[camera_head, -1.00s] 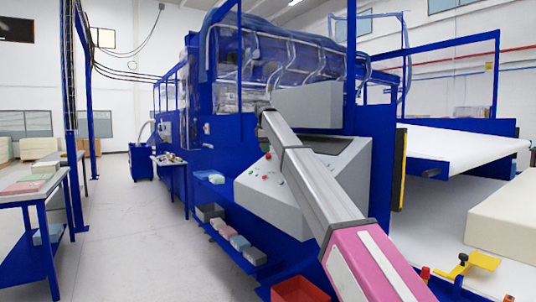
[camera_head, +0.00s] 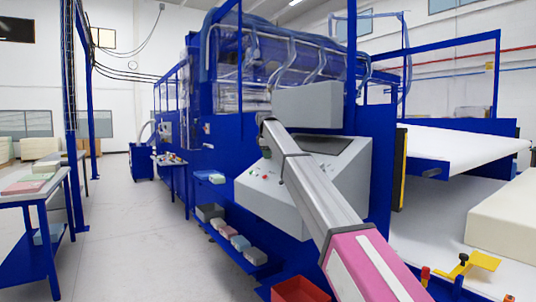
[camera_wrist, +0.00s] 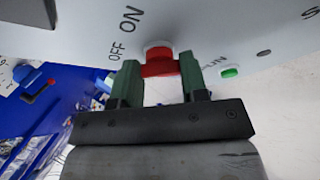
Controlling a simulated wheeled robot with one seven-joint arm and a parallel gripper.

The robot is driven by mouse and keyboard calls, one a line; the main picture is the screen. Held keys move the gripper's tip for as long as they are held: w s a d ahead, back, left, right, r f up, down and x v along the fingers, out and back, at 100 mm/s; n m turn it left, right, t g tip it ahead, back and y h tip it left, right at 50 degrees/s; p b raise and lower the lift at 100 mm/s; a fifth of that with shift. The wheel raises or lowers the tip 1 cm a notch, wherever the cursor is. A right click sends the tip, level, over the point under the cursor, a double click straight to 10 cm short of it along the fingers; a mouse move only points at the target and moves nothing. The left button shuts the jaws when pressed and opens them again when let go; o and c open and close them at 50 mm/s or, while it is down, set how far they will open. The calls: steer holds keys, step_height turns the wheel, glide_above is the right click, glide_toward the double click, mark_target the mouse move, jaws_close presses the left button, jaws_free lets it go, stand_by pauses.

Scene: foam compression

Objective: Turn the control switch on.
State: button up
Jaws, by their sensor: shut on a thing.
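The control switch (camera_wrist: 160,67) is a red handle on a pale round base, set in the panel in the wrist view. In the head view the grey sloped control panel (camera_head: 263,196) of the blue machine is partly covered by my arm. My gripper and the switch cannot be made out there.
A green button (camera_wrist: 229,72) sits right of the switch, beside a partly hidden label. A red bin (camera_head: 299,289) stands on the floor below the panel. A shelf (camera_head: 243,262) holds foam blocks. The floor aisle at left is clear.

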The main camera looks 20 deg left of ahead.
steer(key=shift+m, duration=0.3)
steer(key=m+t, duration=0.1)
steer(key=m, duration=0.1)
steer(key=shift+s+f+m, duration=0.1)
steer(key=shift+s+m, duration=0.05)
steer(key=shift+m, duration=0.15)
steer(key=m, duration=0.2)
steer(key=m+t, duration=0.1)
steer(key=m, duration=0.1)
steer(key=shift+s+t+h, duration=0.1)
steer(key=shift+t+h, duration=0.2)
steer(key=shift+h, duration=0.1)
steer(key=m, duration=0.2)
steer(key=m+t+h, duration=0.1)
steer(key=m, duration=0.1)
steer(key=shift+a+f+m, duration=0.15)
steer(key=shift+a+m, duration=0.05)
steer(key=shift+m, duration=0.2)
steer(key=shift+s+m+t+h, duration=0.1)
steer(key=shift+m+t+h, duration=0.5)
steer(key=shift+m, duration=1.3)
steer(key=shift+g+h, duration=0.3)
steer(key=o, duration=0.9)
steer(key=shift+a, duration=0.1)
